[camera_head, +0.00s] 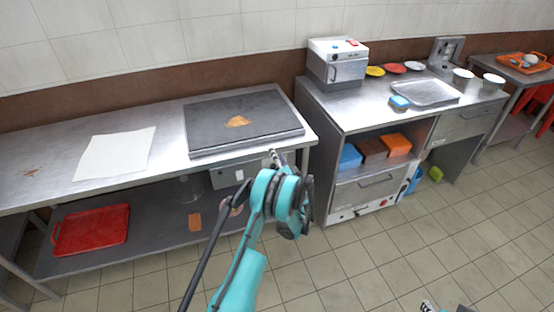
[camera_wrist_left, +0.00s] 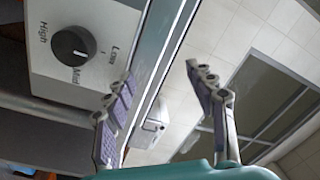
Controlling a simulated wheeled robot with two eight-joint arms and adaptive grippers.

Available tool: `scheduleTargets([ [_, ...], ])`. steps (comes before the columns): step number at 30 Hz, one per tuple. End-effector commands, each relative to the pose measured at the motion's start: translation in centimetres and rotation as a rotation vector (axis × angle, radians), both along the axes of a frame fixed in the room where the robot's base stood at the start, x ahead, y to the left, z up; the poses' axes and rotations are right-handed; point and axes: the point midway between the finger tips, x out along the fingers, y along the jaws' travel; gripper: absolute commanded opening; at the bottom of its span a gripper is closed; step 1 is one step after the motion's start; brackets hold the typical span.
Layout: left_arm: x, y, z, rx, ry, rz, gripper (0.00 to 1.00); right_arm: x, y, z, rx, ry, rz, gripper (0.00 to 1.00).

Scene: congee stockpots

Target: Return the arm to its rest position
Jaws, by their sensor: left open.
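My left arm (camera_head: 257,215) is teal and reaches up from the bottom middle of the head view. My left gripper (camera_head: 277,156) is at the front edge of the griddle, partly hidden by its own wrist. In the left wrist view the left gripper (camera_wrist_left: 160,82) has its two purple-padded fingers spread apart, with nothing between them. A control panel with a black knob (camera_wrist_left: 70,46), marked High and Mid, lies just beyond the left finger. At the bottom right of the head view, a small dark and white part shows at the edge; it may be my right gripper.
The dark griddle (camera_head: 205,117) bears a brown patch (camera_head: 238,121) and stands on the steel table (camera_head: 60,160). A red tray (camera_head: 92,229) lies on the lower shelf. To the right, a steel counter (camera_head: 345,110) carries a boxy appliance (camera_head: 338,65).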

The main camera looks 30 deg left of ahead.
Motion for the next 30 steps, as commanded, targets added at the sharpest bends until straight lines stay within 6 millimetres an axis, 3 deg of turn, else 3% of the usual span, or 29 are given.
scheduleTargets([
  [14, 0.0, -0.1, 0.6, -0.014, 0.002, 0.000, 0.55, 0.0, 0.0, 0.0, 0.000, 0.000, 0.000, 0.40],
  [17, -0.1, -0.4, 2.3, -0.053, 0.011, 0.001, 0.55, 0.0, 0.0, 0.0, 0.000, 0.000, 0.000, 0.40],
  [23, -2.0, -2.1, 8.3, -0.225, 0.055, 0.005, 0.55, 0.0, 0.0, 0.0, 0.000, 0.000, 0.000, 0.40],
  [30, -7.6, -6.0, 13.8, -0.455, 0.132, -0.017, 0.55, 0.0, 0.0, 0.0, 0.000, 0.000, 0.000, 0.40],
])
